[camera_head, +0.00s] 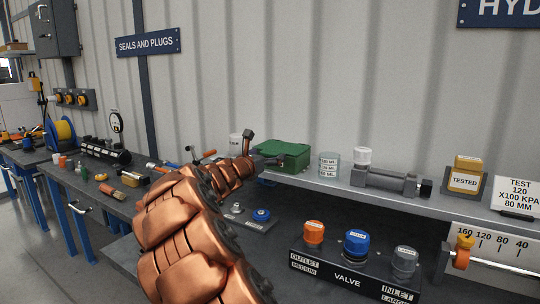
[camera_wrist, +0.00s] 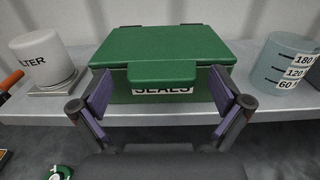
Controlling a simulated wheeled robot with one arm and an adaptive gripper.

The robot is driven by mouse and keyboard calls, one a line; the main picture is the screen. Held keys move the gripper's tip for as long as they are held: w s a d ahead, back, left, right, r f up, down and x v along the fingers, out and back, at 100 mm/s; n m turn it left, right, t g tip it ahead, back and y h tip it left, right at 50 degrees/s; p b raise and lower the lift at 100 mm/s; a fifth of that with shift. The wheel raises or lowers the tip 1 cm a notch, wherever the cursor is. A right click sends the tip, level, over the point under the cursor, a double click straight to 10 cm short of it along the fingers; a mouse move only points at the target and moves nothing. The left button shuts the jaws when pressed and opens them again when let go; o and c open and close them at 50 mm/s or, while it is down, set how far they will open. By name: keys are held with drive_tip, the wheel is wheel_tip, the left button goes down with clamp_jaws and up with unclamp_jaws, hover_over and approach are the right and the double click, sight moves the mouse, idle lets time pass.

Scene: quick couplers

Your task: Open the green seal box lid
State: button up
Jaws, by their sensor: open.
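The green seal box (camera_head: 287,150) sits on the grey shelf against the wall, with its lid down. In the wrist view the green box (camera_wrist: 120,94) faces me, with a white SEALS label partly covered by the front tab of its lid (camera_wrist: 162,72). My gripper (camera_wrist: 163,104) is open in front of the box, with one purple-padded finger towards each side of its front face. Nothing is between the fingers except the view of the box front. In the head view my gripper (camera_head: 264,161) is at the left end of the box, small and partly hidden by my copper arm.
A white FILTER cup (camera_wrist: 42,60) stands left of the box, and a graduated clear beaker (camera_wrist: 285,62) stands right of it. A grey cylinder fitting (camera_head: 385,180) lies farther right on the shelf (camera_head: 440,211). Below is the valve block (camera_head: 345,268) with coloured caps.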

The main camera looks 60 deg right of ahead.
drive_tip(key=shift+d, duration=0.55)
drive_tip(key=c, duration=1.6)
drive_tip(key=shift+r, duration=0.1)
drive_tip(key=shift+c, duration=0.2)
drive_tip(key=shift+p, duration=0.3)
